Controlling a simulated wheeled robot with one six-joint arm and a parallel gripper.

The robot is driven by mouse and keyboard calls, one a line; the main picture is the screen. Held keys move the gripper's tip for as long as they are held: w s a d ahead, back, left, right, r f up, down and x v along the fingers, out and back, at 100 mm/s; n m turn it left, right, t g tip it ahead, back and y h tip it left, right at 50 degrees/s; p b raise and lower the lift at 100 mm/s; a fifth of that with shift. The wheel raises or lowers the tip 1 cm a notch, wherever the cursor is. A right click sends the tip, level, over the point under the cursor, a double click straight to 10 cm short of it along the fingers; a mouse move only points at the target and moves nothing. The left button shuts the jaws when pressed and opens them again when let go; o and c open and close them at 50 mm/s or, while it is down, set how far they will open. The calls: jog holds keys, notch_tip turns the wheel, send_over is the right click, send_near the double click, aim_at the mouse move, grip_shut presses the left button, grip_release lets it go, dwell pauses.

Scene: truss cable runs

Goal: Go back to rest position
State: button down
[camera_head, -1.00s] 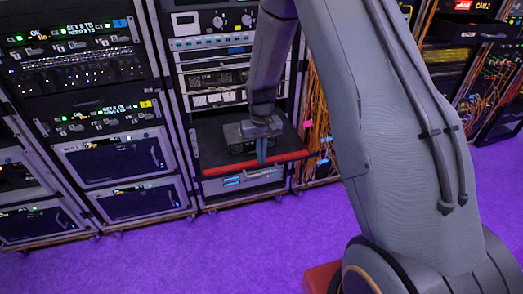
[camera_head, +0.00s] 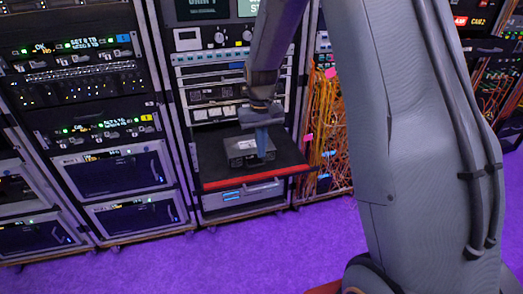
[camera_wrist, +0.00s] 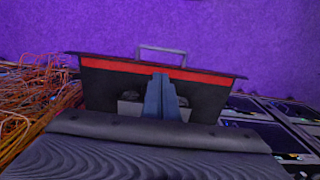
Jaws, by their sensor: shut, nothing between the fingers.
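My gripper (camera_head: 262,142) points down over the pulled-out black shelf of the middle rack, in front of a small dark grey box on it. Its blue-grey fingers are together with nothing between them. In the wrist view the closed fingers (camera_wrist: 161,98) stand in the middle and partly hide the grey box (camera_wrist: 131,105). The box (camera_head: 240,148) sits on the shelf (camera_head: 215,172), which has a red front edge. I cannot tell whether the fingertips touch the box.
Racks with lit panels (camera_head: 85,75) stand to the left. Orange cables (camera_head: 325,110) hang right of the middle rack, and show at the left in the wrist view (camera_wrist: 30,100). The purple floor (camera_head: 220,255) before the racks is clear. My arm fills the right side.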

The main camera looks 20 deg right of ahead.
jog(key=shift+s, duration=0.1)
jog(key=s+r, duration=0.2)
jog(key=s, duration=1)
jog(key=s+r, duration=0.3)
jog(key=s, duration=0.9)
jog(key=shift+s+r, duration=0.15)
jog(key=shift+s, duration=0.05)
